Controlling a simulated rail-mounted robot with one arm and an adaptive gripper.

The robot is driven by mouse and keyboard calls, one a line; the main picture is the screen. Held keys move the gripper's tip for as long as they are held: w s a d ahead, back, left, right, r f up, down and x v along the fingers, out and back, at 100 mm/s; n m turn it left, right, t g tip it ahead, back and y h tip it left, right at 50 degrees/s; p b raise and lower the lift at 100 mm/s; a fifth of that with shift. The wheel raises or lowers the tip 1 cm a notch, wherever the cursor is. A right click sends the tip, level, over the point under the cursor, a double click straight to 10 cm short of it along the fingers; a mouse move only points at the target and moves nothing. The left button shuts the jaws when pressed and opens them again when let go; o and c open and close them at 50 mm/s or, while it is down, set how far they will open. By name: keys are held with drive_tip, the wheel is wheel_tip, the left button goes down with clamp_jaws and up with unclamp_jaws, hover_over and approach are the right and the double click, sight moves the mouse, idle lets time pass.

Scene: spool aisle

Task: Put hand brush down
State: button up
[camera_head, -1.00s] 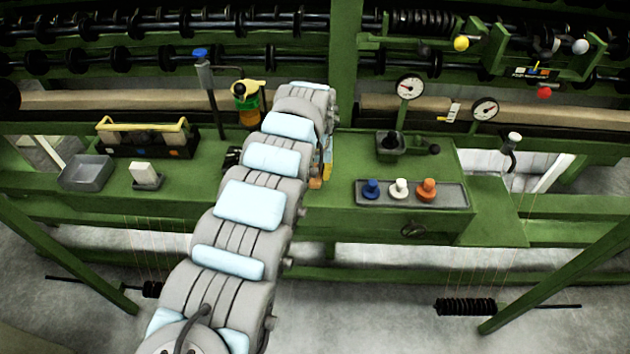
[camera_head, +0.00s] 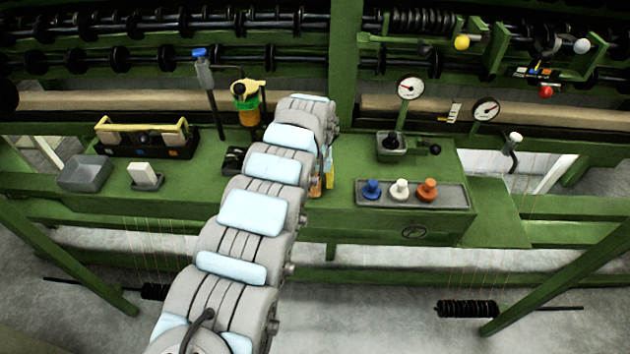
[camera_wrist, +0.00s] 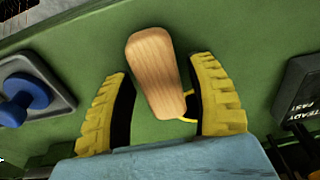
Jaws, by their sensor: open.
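In the wrist view the hand brush (camera_wrist: 153,65) shows as a pale wooden piece over the green bench top (camera_wrist: 70,95). It lies between the two yellow ribbed fingers of my gripper (camera_wrist: 162,72). The fingers stand apart, with green visible on both sides of the wood. Bristles are not clearly visible, and I cannot tell whether the brush touches the bench. In the head view my arm hides most of the gripper; a small brown bit of the brush (camera_head: 315,188) shows beside my arm's far end.
A grey tray (camera_head: 452,199) with blue, white and orange knobs sits to the right. A black box (camera_head: 235,159) stands left of my arm. A grey bin (camera_head: 85,173), a white block (camera_head: 143,173) and a yellow-handled toolbox (camera_head: 150,143) are further left. Gauges (camera_head: 410,89) stand at the back.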

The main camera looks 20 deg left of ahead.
sight(315, 184)
wheel_tip(315, 184, up, 12)
drive_tip(key=s+p, duration=0.1)
drive_tip(key=p, duration=0.2)
drive_tip(key=shift+s+d+p, duration=0.15)
drive_tip(key=shift+d+p, duration=0.1)
drive_tip(key=shift+p, duration=0.15)
drive_tip(key=shift+r, duration=0.1)
